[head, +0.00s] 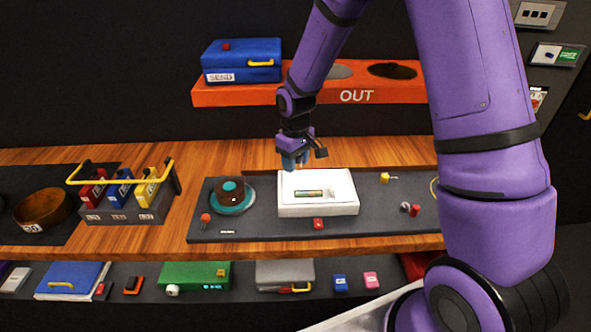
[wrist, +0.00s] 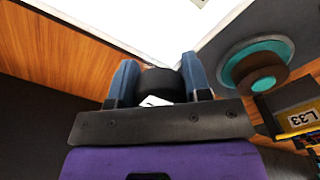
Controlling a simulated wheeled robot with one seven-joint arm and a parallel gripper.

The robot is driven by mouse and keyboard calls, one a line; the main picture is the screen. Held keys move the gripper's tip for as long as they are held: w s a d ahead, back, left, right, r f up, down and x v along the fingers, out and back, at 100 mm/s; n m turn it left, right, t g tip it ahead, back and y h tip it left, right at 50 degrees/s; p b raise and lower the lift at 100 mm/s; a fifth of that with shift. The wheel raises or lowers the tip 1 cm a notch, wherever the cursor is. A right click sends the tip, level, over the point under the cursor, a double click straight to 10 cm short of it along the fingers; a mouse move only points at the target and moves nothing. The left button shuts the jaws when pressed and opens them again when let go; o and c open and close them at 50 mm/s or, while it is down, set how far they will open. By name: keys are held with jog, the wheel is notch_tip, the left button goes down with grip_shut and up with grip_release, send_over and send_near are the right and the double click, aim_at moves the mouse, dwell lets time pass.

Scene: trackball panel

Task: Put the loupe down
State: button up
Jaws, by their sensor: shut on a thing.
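My gripper (head: 293,163) is above the back left part of the white box (head: 318,208) on the dark panel. In the wrist view my gripper (wrist: 160,80) has its two blue fingers shut on a black round thing, the loupe (wrist: 160,82), with a small white patch showing below it. In the head view the loupe is hidden or too small to make out at the fingers. The white box fills the top of the wrist view, beyond the fingertips. Its top has a small inset window with a green and yellow strip.
A teal and brown trackball (head: 230,196) sits left of the white box. Red knobs and a yellow piece (head: 386,178) are on the dark panel (head: 260,233). A rack of coloured binders (head: 122,196) stands at left. The orange OUT shelf (head: 300,95) is behind.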

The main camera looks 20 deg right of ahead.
jog(key=shift+f, duration=1.5)
jog(key=shift+f, duration=0.15)
jog(key=o, duration=1)
